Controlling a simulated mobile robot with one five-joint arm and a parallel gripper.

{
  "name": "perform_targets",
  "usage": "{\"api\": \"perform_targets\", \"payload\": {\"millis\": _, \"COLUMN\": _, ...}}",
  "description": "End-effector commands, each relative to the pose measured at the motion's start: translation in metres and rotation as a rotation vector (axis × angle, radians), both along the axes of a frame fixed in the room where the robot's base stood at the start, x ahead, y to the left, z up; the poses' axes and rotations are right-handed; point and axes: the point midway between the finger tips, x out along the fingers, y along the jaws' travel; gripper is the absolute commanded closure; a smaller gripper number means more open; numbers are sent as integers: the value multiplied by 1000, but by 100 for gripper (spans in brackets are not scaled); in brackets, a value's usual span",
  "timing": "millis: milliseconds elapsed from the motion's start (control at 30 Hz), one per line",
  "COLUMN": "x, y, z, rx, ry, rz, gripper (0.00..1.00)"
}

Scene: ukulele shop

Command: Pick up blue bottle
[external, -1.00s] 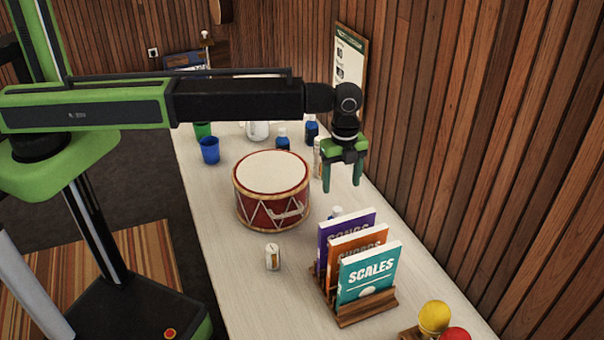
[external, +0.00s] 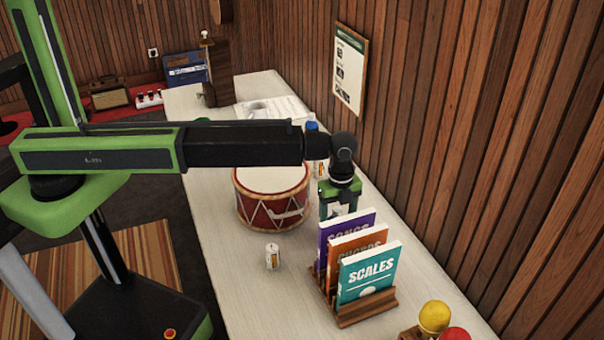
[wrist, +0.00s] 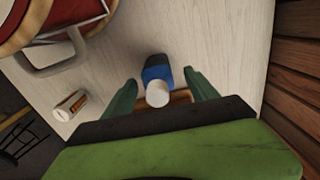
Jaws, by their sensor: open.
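A blue bottle with a white cap (wrist: 158,76) stands between the two green fingers of my gripper (wrist: 160,95) in the wrist view, with a gap on either side. My gripper is open and comes down from above. In the external view my gripper (external: 339,205) is low over the table between the drum and the books. The bottle is hidden there behind my gripper and the books. Another blue-topped bottle (external: 312,126) is partly visible farther back, behind my arm.
The red drum (external: 272,195) stands left of my gripper. A rack with the books Songs, Chords and Scales (external: 368,273) is just in front of it. A small white can (external: 272,256) stands before the drum. The wooden wall (external: 440,150) runs along the right.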

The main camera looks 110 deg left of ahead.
Motion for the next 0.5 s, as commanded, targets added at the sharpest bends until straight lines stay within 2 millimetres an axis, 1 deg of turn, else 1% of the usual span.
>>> {"api": "perform_targets", "payload": {"millis": 33, "x": -1, "y": -1, "z": -14, "rx": 0, "ry": 0, "rz": 0, "gripper": 33}}
{"api": "perform_targets", "payload": {"millis": 200, "x": -2, "y": -3, "z": -44, "rx": 0, "ry": 0, "rz": 0, "gripper": 33}}
{"api": "perform_targets", "payload": {"millis": 300, "x": -2, "y": -3, "z": -48, "rx": 0, "ry": 0, "rz": 0, "gripper": 33}}
{"api": "perform_targets", "payload": {"millis": 500, "x": -2, "y": -3, "z": -44, "rx": 0, "ry": 0, "rz": 0, "gripper": 33}}
